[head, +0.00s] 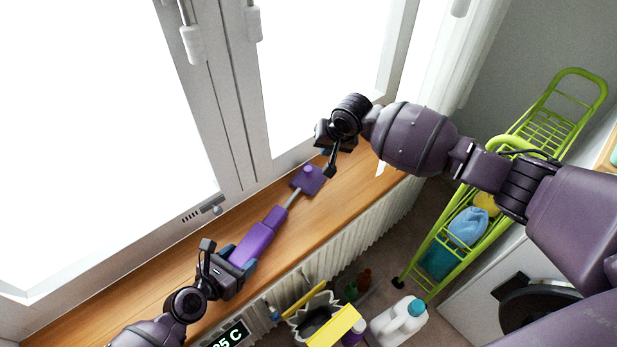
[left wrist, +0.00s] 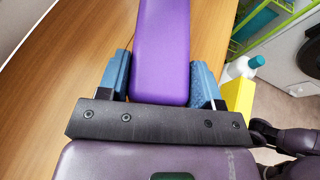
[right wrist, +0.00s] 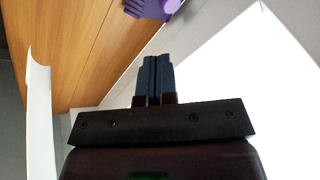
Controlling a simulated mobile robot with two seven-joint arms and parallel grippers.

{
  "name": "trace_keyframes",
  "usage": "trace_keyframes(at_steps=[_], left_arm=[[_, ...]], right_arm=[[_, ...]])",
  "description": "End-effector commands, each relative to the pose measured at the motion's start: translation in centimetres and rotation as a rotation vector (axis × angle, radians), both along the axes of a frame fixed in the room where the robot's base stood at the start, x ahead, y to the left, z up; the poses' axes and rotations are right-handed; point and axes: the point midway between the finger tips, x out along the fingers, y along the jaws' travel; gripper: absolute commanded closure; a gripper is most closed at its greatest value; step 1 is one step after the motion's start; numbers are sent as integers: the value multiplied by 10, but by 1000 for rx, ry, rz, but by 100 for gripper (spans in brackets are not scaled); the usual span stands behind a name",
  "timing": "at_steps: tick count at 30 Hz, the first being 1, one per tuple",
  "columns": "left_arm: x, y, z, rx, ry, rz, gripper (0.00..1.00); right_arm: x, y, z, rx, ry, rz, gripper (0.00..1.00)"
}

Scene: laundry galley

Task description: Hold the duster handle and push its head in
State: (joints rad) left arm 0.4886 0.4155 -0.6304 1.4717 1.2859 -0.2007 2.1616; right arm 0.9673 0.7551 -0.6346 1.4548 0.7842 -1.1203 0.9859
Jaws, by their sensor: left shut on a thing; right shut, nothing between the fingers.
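The duster lies along the wooden windowsill, with a thick purple handle (head: 252,243), a thin grey rod (head: 294,199) and a flat purple head (head: 307,180) at its far end. My left gripper (head: 236,264) is shut on the handle's near end; the left wrist view shows the handle (left wrist: 161,55) between the blue fingers (left wrist: 160,85). My right gripper (head: 330,166) is shut and empty, just beyond the head at its upper right. In the right wrist view, part of the head (right wrist: 152,7) shows at the top, apart from the closed fingers (right wrist: 157,62).
A radiator (head: 345,235) is under the sill. A green rack (head: 470,200), a white bottle (head: 398,322) and a yellow box (head: 335,328) stand below on the right.

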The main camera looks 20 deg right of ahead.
Motion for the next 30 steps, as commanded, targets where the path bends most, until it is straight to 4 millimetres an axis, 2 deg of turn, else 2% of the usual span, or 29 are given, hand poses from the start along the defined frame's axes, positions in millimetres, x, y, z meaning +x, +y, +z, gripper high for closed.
trace_keyframes(at_steps=[5,11,30], left_arm=[[0,0,0,-1,-1,0,70],[0,0,0,-1,-1,0,70],[0,0,0,1,-1,0,70]], right_arm=[[0,0,-1,24,10,-57,100],[5,3,-13,27,13,-63,100],[34,15,-82,26,12,-63,100]])
